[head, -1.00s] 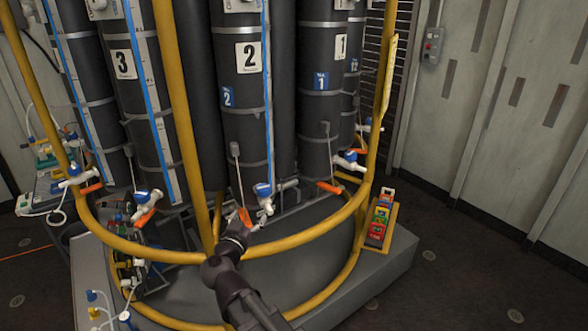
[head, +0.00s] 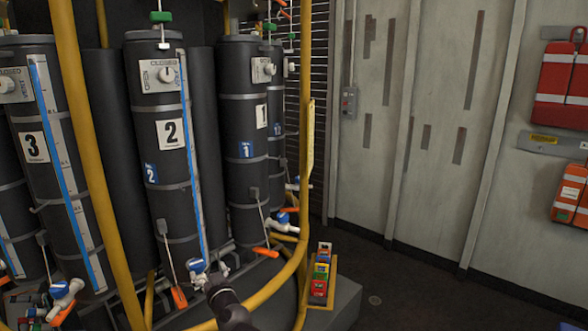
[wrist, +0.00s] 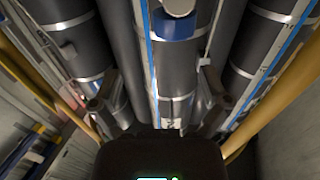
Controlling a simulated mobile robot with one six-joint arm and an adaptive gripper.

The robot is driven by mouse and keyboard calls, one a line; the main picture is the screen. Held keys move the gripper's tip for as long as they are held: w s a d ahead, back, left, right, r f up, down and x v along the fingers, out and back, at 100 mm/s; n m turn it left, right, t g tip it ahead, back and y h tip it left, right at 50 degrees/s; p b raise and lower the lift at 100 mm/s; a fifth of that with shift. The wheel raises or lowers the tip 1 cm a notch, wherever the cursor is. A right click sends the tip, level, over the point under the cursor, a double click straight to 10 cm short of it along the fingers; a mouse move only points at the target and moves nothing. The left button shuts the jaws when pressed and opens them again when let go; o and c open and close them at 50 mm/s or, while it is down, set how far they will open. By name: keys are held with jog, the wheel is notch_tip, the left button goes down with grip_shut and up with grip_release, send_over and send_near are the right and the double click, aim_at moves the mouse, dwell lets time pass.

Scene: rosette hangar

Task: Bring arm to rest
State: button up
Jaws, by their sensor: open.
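My gripper (head: 216,276) is low in the head view, in front of the foot of the black cylinder marked 2 (head: 165,210). It is beside that cylinder's blue and white valve (head: 197,266); whether they touch I cannot tell. In the wrist view my gripper (wrist: 157,95) has its two fingers spread wide, with nothing between them. Behind the fingers stand black cylinders with metal bands and blue stripes.
A yellow tubular rail (head: 285,277) curves around the cylinders, with a yellow upright (head: 92,150) at the left. A rack of coloured blocks (head: 320,275) stands on the platform's right side. Red bags (head: 562,90) hang on the right wall.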

jog(key=s+d+f+g+h+p, duration=0.15)
jog(key=d+f+g, duration=0.35)
jog(key=d, duration=0.5)
jog(key=d+f+g+h+p, duration=0.15)
jog(key=d+f+g, duration=0.25)
jog(key=d+f, duration=0.4)
jog(key=s+d+f+m+g+h, duration=0.1)
jog(key=s+d+m+g+h, duration=0.2)
jog(key=d, duration=0.8)
jog(key=s+d+f+m+g+h, duration=0.1)
jog(key=s+d+m+g+h, duration=0.2)
jog(key=s+d, duration=0.4)
jog(key=d, duration=0.3)
jog(key=shift+d+f+h, duration=0.25)
jog(key=shift+d+h, duration=0.05)
jog(key=shift+d, duration=0.1)
jog(key=shift+c, duration=0.2)
